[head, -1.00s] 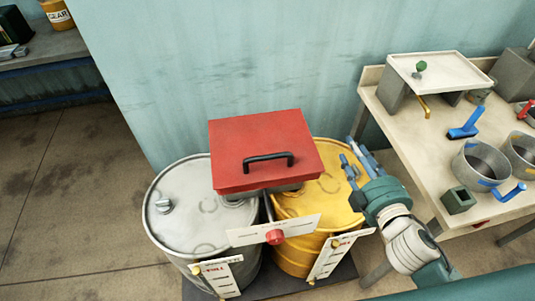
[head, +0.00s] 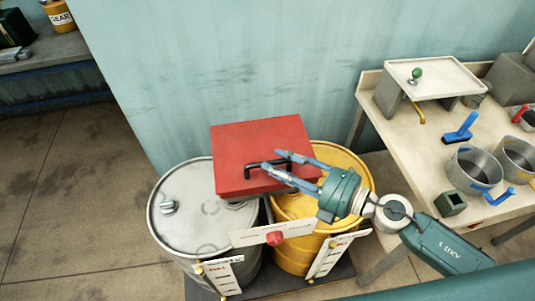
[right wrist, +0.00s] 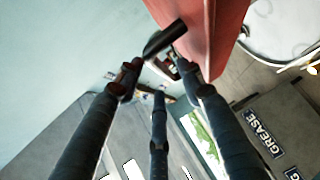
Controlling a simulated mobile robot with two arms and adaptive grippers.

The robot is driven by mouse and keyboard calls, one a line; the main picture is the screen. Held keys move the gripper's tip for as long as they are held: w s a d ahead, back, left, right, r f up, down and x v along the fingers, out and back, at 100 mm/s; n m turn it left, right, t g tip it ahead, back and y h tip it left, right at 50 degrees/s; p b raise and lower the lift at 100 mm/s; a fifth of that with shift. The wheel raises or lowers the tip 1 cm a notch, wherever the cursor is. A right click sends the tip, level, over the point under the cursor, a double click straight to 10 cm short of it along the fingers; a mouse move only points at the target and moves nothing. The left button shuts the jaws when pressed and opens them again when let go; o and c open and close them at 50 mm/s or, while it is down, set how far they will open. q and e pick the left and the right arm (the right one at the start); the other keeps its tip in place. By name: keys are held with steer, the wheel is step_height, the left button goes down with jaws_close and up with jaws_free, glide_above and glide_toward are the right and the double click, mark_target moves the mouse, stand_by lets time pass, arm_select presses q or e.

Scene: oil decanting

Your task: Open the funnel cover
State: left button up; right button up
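The red funnel cover (head: 235,150) lies flat and closed above the two drums, with a black bar handle (head: 252,174) on top. My right gripper (head: 272,160) reaches over the cover from the right, its fingers spread around the right part of the handle. In the right wrist view the handle (right wrist: 165,38) shows beyond and between the open fingertips (right wrist: 157,80), beside the red cover (right wrist: 205,30). I cannot tell whether a finger touches it. The funnel under the cover is mostly hidden. My left gripper is not in view.
A grey drum (head: 190,225) and a yellow drum (head: 295,258) stand below the cover. A white plate with a red knob (head: 275,238) is in front. The workbench (head: 400,130) at right holds pots and a raised tray. A teal wall (head: 240,60) is behind.

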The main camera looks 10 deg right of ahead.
mark_target(268, 162)
steer(key=shift+p+x, duration=0.4)
steer(key=shift+x, duration=1.4)
steer(key=shift+s, duration=0.1)
jaws_close()
